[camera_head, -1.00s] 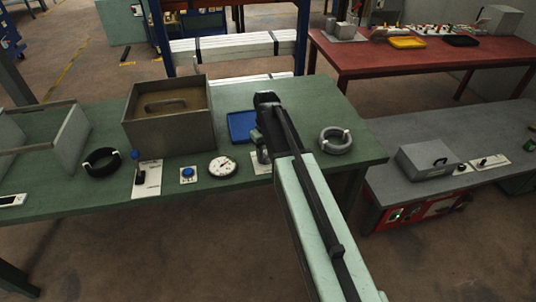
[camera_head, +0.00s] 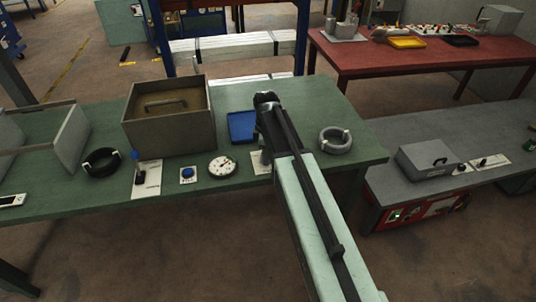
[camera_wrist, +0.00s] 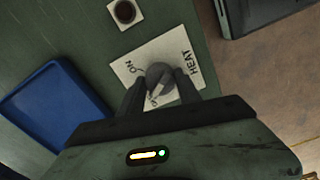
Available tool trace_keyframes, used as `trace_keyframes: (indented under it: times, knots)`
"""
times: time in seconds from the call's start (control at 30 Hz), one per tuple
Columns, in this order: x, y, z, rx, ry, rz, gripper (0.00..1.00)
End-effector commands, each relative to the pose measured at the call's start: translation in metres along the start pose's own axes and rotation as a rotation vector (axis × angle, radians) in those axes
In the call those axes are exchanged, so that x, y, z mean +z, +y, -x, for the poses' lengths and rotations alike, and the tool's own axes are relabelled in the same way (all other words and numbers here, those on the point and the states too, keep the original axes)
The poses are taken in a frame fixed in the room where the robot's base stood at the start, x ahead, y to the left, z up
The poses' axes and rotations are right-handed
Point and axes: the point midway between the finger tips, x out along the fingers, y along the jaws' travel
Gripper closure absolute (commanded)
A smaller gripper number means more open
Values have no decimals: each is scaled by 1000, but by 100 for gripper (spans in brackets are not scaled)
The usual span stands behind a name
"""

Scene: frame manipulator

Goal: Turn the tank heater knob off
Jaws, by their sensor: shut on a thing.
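The heater knob (camera_wrist: 158,78) is a grey round knob on a white plate (camera_wrist: 128,70) marked ON and HEAT. A pale mark on the knob slants towards the lower left in the wrist view; the plate's lettering on that side is partly covered. My gripper (camera_wrist: 160,88) is shut on the knob, with one dark finger on each side. In the head view, the plate (camera_head: 259,167) shows at the green bench's front edge, and my arm hides the knob and most of the gripper.
A blue tray (camera_head: 242,128) lies just behind the plate, and it also shows in the wrist view (camera_wrist: 48,112). A white dial (camera_head: 222,166) and a blue button (camera_head: 187,173) sit to the left. A grey coil (camera_head: 335,140) lies to the right. A large box (camera_head: 170,133) stands behind.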

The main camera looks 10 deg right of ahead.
Motion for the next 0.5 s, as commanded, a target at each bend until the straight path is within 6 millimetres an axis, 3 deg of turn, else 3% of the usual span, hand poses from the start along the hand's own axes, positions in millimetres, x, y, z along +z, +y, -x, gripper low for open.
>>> trace_keyframes:
  times: [0.5]
  knots:
    - [1, -1, 0, -3, -2, 235, 100]
